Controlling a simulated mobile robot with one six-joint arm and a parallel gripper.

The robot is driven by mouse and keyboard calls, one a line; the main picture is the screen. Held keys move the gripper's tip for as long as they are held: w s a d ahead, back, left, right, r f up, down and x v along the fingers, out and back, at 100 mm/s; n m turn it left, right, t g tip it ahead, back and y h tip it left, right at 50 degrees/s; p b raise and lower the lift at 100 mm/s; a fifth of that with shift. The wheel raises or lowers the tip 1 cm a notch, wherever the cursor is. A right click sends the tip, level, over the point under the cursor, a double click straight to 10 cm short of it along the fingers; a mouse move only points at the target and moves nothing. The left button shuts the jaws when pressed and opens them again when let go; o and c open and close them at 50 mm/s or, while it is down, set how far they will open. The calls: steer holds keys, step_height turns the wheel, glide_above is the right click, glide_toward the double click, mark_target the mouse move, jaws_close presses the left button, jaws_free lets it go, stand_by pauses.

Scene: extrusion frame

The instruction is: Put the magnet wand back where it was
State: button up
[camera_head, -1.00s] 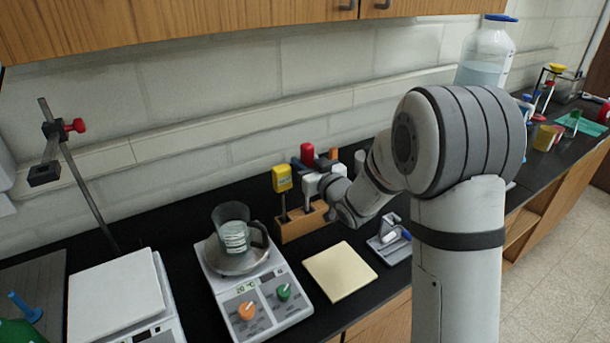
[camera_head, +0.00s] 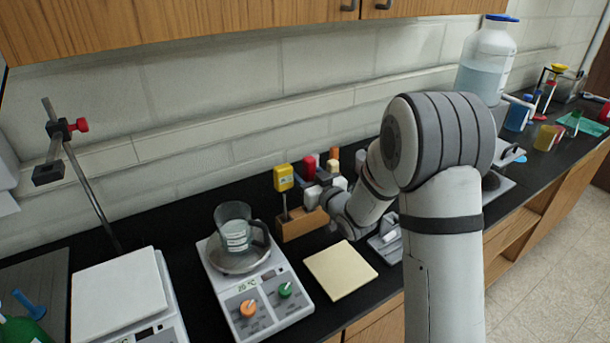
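The wooden rack (camera_head: 292,228) stands at the back of the bench, right of the hot plate. My gripper (camera_head: 309,174) is over its right part, seen partly from behind. A red handle (camera_head: 309,166), which looks like the magnet wand, stands upright between its dark fingers. The fingers look closed on it, though the contact is partly hidden. My gripper and arm hide the wand's lower end, so I cannot tell how deep it sits in the rack. A yellow-topped probe (camera_head: 283,178) stands in the rack's left end.
A glass beaker (camera_head: 234,232) sits on the hot plate (camera_head: 254,305) left of the rack. A pale yellow pad (camera_head: 340,269) lies in front of it. A small grey tray (camera_head: 388,246) is partly behind my arm. A large bottle (camera_head: 486,62) stands at the back right.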

steer(key=shift+s+r, duration=0.1)
steer(key=shift+r, duration=0.05)
steer(key=s+d+m+g+h+b, duration=0.4)
steer(key=s+d+h, duration=0.6)
steer(key=s+d, duration=0.9)
steer(key=s+m+g, duration=0.2)
steer(key=s+g, duration=0.5)
steer(key=s, duration=0.9)
steer(key=shift+s+a+r+m+g+p, duration=0.3)
steer(key=shift+s+a+r+m+p, duration=0.05)
steer(key=shift+r+m, duration=0.1)
